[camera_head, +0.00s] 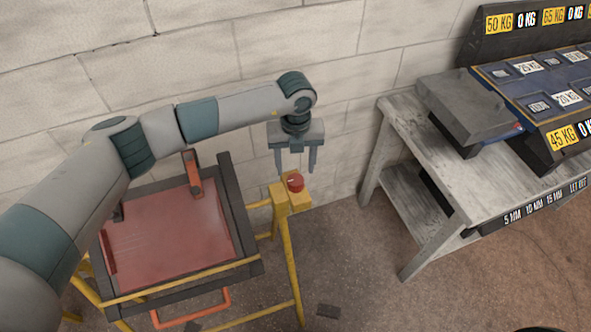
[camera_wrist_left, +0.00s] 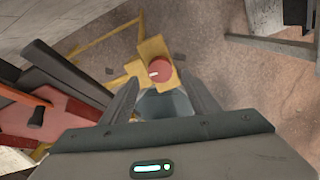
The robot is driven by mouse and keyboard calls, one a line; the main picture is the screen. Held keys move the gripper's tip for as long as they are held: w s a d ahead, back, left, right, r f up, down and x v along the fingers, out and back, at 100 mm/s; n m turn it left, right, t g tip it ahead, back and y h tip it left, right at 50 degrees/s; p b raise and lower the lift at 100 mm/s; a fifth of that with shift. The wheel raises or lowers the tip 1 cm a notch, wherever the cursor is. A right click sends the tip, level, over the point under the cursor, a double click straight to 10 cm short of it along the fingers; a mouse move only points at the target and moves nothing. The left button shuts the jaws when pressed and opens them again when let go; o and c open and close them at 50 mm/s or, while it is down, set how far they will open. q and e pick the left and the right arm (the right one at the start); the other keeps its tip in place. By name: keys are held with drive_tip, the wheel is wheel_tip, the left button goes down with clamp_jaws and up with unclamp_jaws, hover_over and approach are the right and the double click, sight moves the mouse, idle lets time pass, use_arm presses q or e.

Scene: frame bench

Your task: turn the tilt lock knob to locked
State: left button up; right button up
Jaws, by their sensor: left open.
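The tilt lock knob (camera_head: 295,182) is a round red knob with a pale pointer mark, on a yellow bracket (camera_head: 292,200) at the right side of the frame stand. In the left wrist view the knob (camera_wrist_left: 160,71) sits just beyond the fingertips, its pale mark toward the left of the picture. I cannot read any locked or unlocked label. My left gripper (camera_head: 295,172) is open and empty, pointing down, its fingers above and around the knob's position in the head view; it also shows in the left wrist view (camera_wrist_left: 160,90). My right gripper is not in view.
A red tilted panel in a dark frame (camera_head: 225,225) rests on a yellow stand (camera_head: 288,255), with an orange handle (camera_head: 190,312) at its front. A grey bench (camera_head: 465,175) with weight-labelled equipment stands right. A block wall is behind; floor between stand and bench is mostly clear.

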sight(296, 179)
use_arm(q)
drive_tip(key=shift+f+p, duration=0.7)
drive_tip(key=shift+f, duration=1.75)
drive_tip(key=c, duration=1)
drive_tip(key=shift+c, duration=0.2)
